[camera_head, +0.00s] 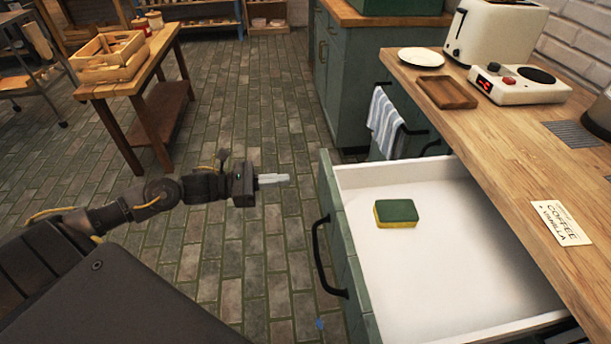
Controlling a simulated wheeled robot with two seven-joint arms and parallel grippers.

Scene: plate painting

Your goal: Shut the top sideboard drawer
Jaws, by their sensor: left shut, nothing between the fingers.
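The top sideboard drawer (430,278) stands pulled open on the right, with a white inside and a green front. Its black handle (317,258) is on the front, facing left. A green and yellow sponge (396,213) lies inside the drawer. My left gripper (287,178) is shut and empty. It points right, to the left of the far end of the drawer front, and looks apart from it and from the handle. My right gripper does not show.
The wooden countertop (500,150) above the drawer holds a toaster (492,32), a hot plate (521,85), a wooden tray (446,92), a white plate (419,57) and a coffee card (560,222). A towel (384,122) hangs beyond.

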